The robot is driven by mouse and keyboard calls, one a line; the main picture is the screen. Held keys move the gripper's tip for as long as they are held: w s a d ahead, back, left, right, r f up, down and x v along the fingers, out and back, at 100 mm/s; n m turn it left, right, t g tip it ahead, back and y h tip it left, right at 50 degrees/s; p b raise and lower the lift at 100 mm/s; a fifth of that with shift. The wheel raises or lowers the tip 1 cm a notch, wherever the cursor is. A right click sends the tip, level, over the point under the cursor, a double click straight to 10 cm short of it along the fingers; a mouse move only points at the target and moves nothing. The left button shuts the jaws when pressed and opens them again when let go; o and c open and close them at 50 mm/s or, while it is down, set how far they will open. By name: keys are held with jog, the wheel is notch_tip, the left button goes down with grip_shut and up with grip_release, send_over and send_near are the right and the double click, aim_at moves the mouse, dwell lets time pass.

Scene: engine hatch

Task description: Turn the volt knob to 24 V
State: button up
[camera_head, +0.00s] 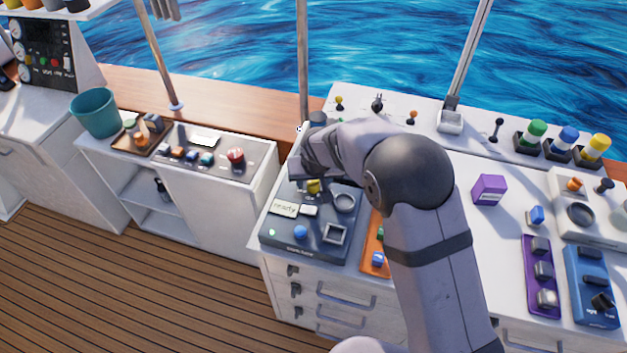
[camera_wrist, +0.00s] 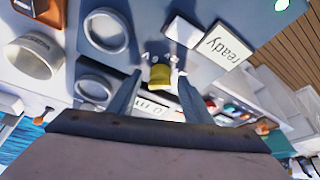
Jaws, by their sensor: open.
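A small yellow knob (camera_head: 313,186) stands on a dark blue-grey panel (camera_head: 290,246). I cannot read a volt label or a 24 V mark, so I cannot tell for sure that this is the volt knob. In the wrist view the yellow knob (camera_wrist: 159,86) shows between the two fingers of my gripper (camera_wrist: 160,73). The fingers are open, one on each side of it, with no clear contact visible. In the head view my wrist hides most of the gripper above the panel. A white display (camera_head: 284,208) beside the knob reads "ready".
The panel also bears a round ring (camera_head: 344,201), a square frame (camera_head: 335,234) and a blue button (camera_head: 300,232). An orange panel (camera_head: 373,256) lies just right, partly behind my arm. A purple box (camera_head: 489,189) and a blue switch panel (camera_head: 591,285) stand further right.

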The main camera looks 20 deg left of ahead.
jog(key=c, duration=1.1)
jog(key=shift+o, duration=0.4)
jog(key=shift+a+f+m+b, duration=0.1)
jog(key=shift+f+m+b, duration=0.2)
jog(key=shift+b, duration=0.9)
jog(key=shift+r+m+h+b, duration=0.3)
jog(key=shift+m+b, duration=0.2)
jog(key=shift+b, duration=0.3)
jog(key=o, duration=1)
jog(key=shift+r, duration=0.1)
